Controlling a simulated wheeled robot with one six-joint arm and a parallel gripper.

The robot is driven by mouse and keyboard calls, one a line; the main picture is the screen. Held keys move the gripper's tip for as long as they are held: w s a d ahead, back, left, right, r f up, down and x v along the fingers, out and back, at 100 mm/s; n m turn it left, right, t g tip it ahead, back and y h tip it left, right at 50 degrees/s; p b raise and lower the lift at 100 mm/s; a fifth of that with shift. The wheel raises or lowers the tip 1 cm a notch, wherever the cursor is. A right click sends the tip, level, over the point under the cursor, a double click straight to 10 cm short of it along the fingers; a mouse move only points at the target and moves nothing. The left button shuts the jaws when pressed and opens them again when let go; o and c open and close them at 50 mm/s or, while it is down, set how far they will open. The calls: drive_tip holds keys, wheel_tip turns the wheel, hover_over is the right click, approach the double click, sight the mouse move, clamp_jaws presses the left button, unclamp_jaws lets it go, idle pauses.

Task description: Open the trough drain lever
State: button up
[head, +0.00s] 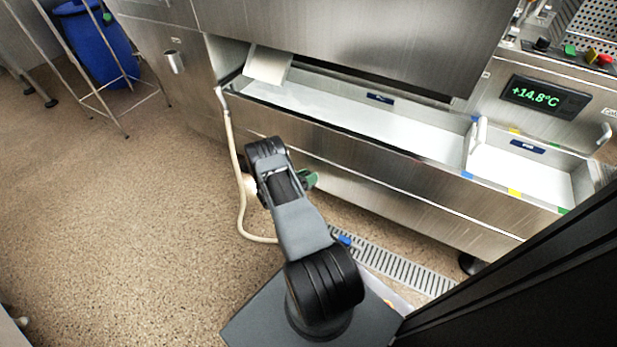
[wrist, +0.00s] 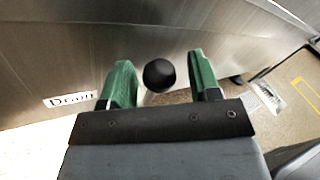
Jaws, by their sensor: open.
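In the wrist view my gripper (wrist: 160,62) has its two green fingers spread apart. A round black knob (wrist: 159,76) shows between the fingers, with a gap on both sides. It looks like the end of the drain lever; the rest of the lever cannot be made out. A white label reading "Drain" (wrist: 70,99) is on the steel front to the left. In the head view my gripper (head: 308,180) is low in front of the steel trough (head: 350,160), mostly behind my arm. The knob is hidden there.
A pale hose (head: 238,185) hangs from the trough's left end to the floor. A floor drain grate (head: 400,270) lies below the trough. A display (head: 545,96) reads +14.8°C. A blue barrel (head: 100,45) and a metal rack stand at upper left. The floor at left is clear.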

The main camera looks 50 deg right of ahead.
drive_tip(key=shift+d, duration=0.1)
drive_tip(key=shift+c, duration=0.2)
drive_tip(key=shift+s, duration=0.1)
clamp_jaws()
